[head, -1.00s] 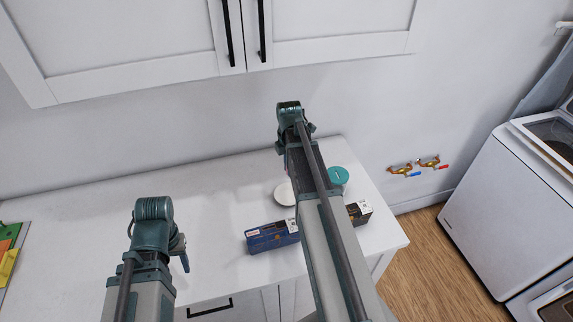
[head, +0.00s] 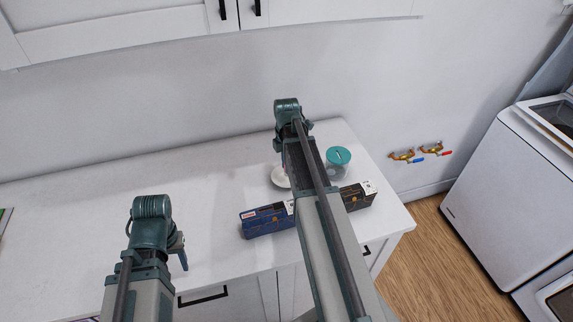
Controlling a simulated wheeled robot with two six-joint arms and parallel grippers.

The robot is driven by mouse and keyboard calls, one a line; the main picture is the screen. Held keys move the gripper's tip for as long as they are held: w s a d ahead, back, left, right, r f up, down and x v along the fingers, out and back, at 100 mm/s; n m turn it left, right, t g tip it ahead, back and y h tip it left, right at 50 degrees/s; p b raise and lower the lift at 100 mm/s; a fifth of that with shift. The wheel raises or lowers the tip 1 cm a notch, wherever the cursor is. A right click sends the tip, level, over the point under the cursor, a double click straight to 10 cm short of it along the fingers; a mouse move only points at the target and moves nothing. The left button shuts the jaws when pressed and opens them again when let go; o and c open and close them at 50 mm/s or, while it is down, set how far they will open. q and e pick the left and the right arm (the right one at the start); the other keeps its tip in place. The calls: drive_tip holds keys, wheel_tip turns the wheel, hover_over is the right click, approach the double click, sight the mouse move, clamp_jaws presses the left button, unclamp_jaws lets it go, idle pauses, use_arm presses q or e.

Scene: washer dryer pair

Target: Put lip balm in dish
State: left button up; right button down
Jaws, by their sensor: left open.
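A white round dish (head: 280,178) sits on the white counter, partly covered by my right arm. I cannot pick out the lip balm; it may be hidden behind an arm or too small to see. My left gripper (head: 181,258) shows only in part beside its wrist, pointing down over the left-middle of the counter. It is open, and nothing shows between its fingers. It is well to the left of the dish. My right arm reaches over the counter beside the dish, and its gripper is hidden behind its own wrist.
A blue box (head: 266,221) and a dark box (head: 358,195) lie near the counter's front edge. A jar with a teal lid (head: 338,158) stands right of the dish. The counter's left part (head: 70,215) is mostly clear. Cabinets hang above; a washer (head: 500,185) stands at right.

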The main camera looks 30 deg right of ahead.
use_arm(q)
drive_tip(key=shift+f+b, duration=0.3)
drive_tip(key=shift+f, duration=0.35)
use_arm(e)
drive_tip(key=shift+f, duration=0.6)
drive_tip(key=c, duration=0.7)
unclamp_jaws()
wheel_tip(320, 180, up, 7)
drive_tip(key=p, duration=0.7)
drive_tip(key=shift+r, duration=0.2)
use_arm(q)
wheel_tip(320, 180, up, 7)
use_arm(e)
drive_tip(key=shift+f, duration=0.15)
